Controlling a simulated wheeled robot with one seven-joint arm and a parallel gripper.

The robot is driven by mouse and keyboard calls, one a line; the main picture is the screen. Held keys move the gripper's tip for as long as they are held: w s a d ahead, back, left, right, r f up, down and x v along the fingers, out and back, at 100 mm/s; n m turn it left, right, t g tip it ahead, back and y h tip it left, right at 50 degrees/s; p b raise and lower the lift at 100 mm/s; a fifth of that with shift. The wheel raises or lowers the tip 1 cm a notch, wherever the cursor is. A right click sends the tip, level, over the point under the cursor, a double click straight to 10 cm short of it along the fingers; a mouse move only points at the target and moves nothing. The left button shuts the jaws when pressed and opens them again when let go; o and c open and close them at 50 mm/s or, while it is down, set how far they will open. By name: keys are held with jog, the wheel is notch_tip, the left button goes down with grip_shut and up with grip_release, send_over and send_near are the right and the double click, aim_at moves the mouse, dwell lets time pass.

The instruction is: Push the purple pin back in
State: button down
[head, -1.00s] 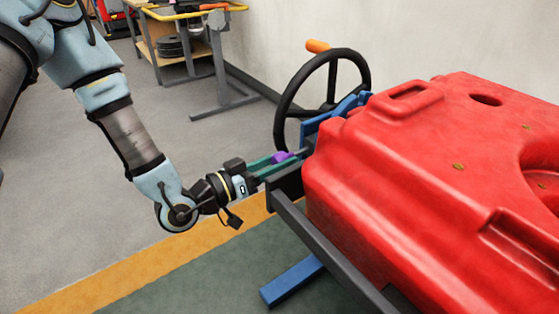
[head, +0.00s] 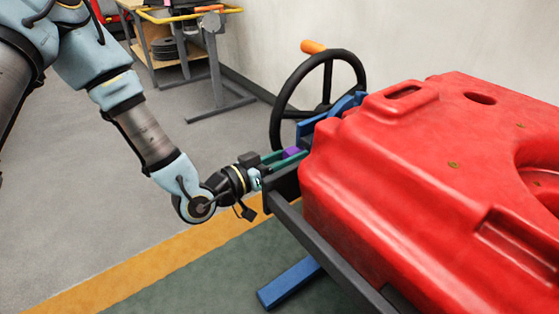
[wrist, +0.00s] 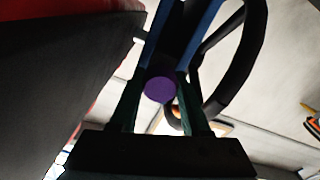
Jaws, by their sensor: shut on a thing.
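The purple pin (head: 292,152) sits at the blue bracket beside the red tank (head: 400,170), near the black handwheel. In the wrist view the pin's round purple end (wrist: 160,89) faces the camera, between the two green fingers. My gripper (head: 283,157) reaches in from the left along the dark frame rail, and its fingers lie on either side of the pin. It is shut on the purple pin. In the wrist view the gripper (wrist: 160,100) also shows, with dark fingertips by the pin. How deep the pin sits is hidden by the bracket and tank.
The black handwheel (head: 275,115) with an orange knob stands just behind the pin. The dark rail (head: 325,250) and a blue foot (head: 289,283) lie in front. A workbench (head: 160,45) stands at the back left. The grey floor at left is clear.

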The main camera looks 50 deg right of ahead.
jog(key=shift+c, duration=1.8)
grip_release()
jog(key=shift+d, duration=0.2)
jog(key=v, duration=1)
jog(key=shift+a, duration=0.4)
jog(key=shift+w, duration=0.15)
